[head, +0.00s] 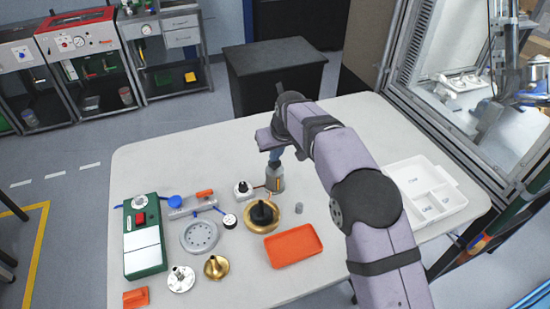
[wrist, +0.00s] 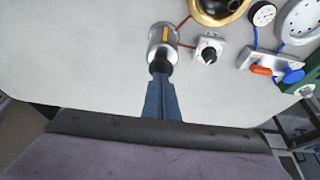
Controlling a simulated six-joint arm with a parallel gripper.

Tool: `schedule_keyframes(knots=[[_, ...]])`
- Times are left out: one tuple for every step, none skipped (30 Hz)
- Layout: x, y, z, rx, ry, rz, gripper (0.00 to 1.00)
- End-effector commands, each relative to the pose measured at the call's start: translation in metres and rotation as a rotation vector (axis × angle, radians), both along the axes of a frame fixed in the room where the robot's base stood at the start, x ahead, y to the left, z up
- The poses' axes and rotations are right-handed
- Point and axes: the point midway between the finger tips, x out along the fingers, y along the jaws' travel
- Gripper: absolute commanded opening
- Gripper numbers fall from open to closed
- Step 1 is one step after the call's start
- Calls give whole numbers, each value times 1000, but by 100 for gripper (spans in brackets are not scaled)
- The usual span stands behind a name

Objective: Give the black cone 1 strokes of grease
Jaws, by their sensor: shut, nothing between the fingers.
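The black cone (head: 262,214) stands upright in the middle of a round brass dish (head: 274,225) on the table. In the wrist view only part of the brass dish (wrist: 222,20) shows at the top edge. My gripper (head: 274,158) is away from the cone, behind it and slightly right, over a grey metal can (head: 275,181) with an orange stripe. In the wrist view my blue fingers (wrist: 161,80) are shut with nothing held, their tips at the black top (wrist: 160,67) of the can (wrist: 161,44). I cannot tell whether they touch it.
A white block with a black knob (head: 243,188) stands just left of the can. An orange tray (head: 293,243), a small grey cylinder (head: 299,207) and a white divided tray (head: 453,200) lie to the right. A green box (head: 144,235) and metal parts stand left. The table's back left is clear.

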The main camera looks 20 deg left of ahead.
Motion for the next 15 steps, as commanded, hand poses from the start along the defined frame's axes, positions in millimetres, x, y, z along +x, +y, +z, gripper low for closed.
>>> schedule_keyframes(knots=[[-1, -1, -6, -4, 6, 0, 0], [-1, -1, -8, -5, 6, 0, 0], [-1, -1, -6, -4, 6, 0, 0], [-1, -1, -6, -4, 6, 0, 0], [-1, -1, -6, -5, 6, 0, 0], [-1, -1, -6, -5, 6, 0, 0], [-1, -1, -6, -5, 6, 0, 0], [-1, -1, -6, -6, 7, 0, 0], [-2, -1, -6, -6, 7, 0, 0], [-2, -1, -5, -6, 7, 0, 0], [-2, -1, -5, -6, 7, 0, 0], [-2, -1, -4, -6, 8, 0, 0], [-2, -1, -3, -6, 8, 0, 0], [-2, -1, -1, -6, 8, 0, 0], [-2, -1, 1, -6, 8, 0, 0]])
